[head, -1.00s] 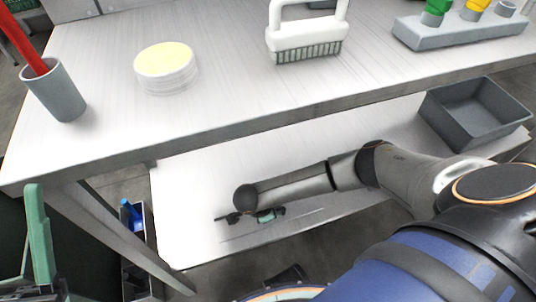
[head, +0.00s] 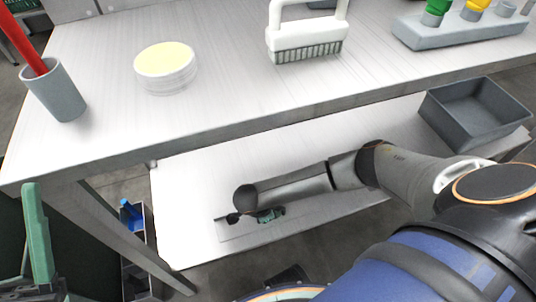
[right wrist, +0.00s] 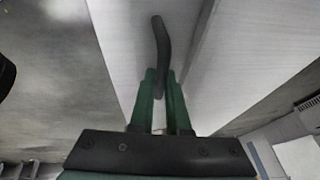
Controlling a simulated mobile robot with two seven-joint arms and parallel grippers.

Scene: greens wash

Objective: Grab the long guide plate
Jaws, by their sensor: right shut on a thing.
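The long guide plate (head: 312,212) is a pale, thin strip along the front of the low shelf (head: 190,190), and its colour nearly matches the shelf. In the right wrist view the plate (right wrist: 125,40) runs lengthwise, with a dark, curved bar handle (right wrist: 161,45) above it. My right gripper (head: 268,215) is low over the shelf, its green fingers closed around the near part of that handle. The right wrist hides part of the plate in the head view. My left gripper (head: 28,240) is at the lower left edge, partly cut off, its fingers apart and empty.
The worktop above holds a grey cup (head: 55,92) with a red-handled tool, a round yellow-topped tub (head: 165,67), a white brush (head: 307,40) and a grey holder (head: 450,32). A grey bin (head: 475,112) stands on the shelf's right. A table leg (head: 115,235) stands left.

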